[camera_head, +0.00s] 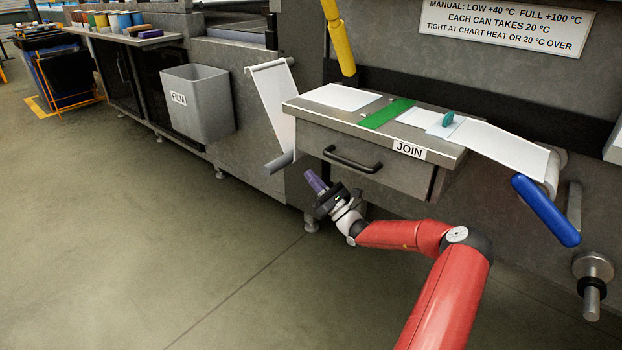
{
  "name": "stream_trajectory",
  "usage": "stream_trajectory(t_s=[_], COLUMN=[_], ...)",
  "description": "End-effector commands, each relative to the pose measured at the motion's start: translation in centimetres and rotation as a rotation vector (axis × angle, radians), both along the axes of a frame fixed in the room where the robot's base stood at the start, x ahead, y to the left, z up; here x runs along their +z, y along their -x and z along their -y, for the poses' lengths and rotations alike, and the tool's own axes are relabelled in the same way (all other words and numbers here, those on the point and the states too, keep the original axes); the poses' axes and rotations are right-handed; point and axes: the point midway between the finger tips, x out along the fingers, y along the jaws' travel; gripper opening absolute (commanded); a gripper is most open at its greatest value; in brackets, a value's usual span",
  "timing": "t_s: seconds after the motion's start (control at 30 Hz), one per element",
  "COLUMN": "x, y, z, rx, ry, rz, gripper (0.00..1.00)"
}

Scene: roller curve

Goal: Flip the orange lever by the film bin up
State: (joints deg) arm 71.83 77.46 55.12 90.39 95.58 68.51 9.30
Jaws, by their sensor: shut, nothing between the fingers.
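The grey film bin (208,112), labelled FILM, is mounted on the front of the grey machine at the left. I cannot make out an orange lever beside it in this view. My gripper (319,189) is low in front of the JOIN drawer, to the right of and below the bin, well apart from it. It is shut and points up and to the left. A short purple piece (315,181) shows at its tip; I cannot tell whether it is part of the gripper or something behind it.
The JOIN table (456,156) with its drawer handle (352,160) juts out above my gripper. A yellow lever (339,45) hangs above it and a blue lever (545,210) is at the right. A white film strip (272,105) hangs beside the table.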

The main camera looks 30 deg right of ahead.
Motion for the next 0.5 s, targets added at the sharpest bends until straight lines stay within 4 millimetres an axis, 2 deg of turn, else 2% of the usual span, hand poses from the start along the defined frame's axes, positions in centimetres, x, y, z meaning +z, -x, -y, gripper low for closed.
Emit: stream_trajectory(t_s=[0.27,0.33,0.37,0.43,0.47,0.5], x=[0.0,0.2,0.4,1.0,1.3,1.7], y=[0.0,-0.2,-0.2,-0.4,-0.5,-0.4], z=[-0.1,-0.9,-1.6,-4.2,-5.8,-8.2], rx=[0.002,0.017,0.031,0.084,0.115,0.166], ry=[0.001,0.021,0.039,0.11,0.152,0.223], rz=[-0.001,-0.003,-0.006,-0.014,-0.02,-0.027], gripper=[0.0,0.0,0.0,0.0,0.0,0.0])
